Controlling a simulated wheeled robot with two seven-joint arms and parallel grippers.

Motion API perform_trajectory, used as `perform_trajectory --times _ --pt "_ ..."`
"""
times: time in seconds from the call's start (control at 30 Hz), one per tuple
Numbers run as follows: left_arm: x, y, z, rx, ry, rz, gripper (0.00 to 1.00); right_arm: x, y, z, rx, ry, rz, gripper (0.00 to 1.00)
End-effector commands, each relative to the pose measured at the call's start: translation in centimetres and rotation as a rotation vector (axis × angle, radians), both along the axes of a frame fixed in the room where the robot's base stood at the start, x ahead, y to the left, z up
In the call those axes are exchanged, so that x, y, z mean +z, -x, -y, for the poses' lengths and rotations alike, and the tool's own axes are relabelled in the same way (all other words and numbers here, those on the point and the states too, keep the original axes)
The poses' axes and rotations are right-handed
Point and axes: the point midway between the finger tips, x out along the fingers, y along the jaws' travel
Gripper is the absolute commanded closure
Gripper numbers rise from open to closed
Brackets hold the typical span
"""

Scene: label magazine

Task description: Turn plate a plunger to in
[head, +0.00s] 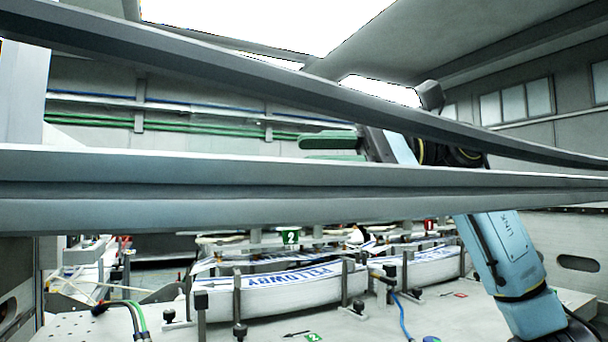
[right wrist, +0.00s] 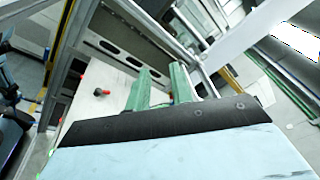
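My right gripper (head: 330,145) is raised in the head view, its green fingers pointing left behind the grey bars. In the right wrist view the two green fingers (right wrist: 160,92) stand apart with nothing seen between them, so it is open. A small red and black knob (right wrist: 102,92) sits on a pale surface left of the fingers, apart from them. I cannot tell whether it is plate a's plunger, nor its in or out state. My left gripper is not in view.
Two grey bars (head: 300,182) cross the head view close up and hide much behind them. Below are long white curved bodies with blue lettering (head: 290,290), black-knobbed posts, a green 2 sign (head: 291,237) and a red 1 sign (head: 429,225). A blue cable (head: 402,315) lies in front.

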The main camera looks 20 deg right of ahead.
Motion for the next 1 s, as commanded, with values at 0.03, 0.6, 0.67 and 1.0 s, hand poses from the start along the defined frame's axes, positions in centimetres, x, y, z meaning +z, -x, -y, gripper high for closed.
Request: perform_trajectory --times 0.03,0.6,0.67,1.0 --pt "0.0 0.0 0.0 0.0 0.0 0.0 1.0 0.0 0.0 0.0 0.0 0.0 0.001 0.84" --pt "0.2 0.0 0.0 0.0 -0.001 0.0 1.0 -2.4 -1.5 -4.5 0.002 0.054 -0.6 1.0" --pt "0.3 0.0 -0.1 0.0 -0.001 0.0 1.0 -2.9 -1.7 -5.5 -0.013 0.072 -0.738 1.0" --pt "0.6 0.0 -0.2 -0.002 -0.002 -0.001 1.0 -6.8 -2.6 -11.3 -0.262 0.182 -1.574 1.0"
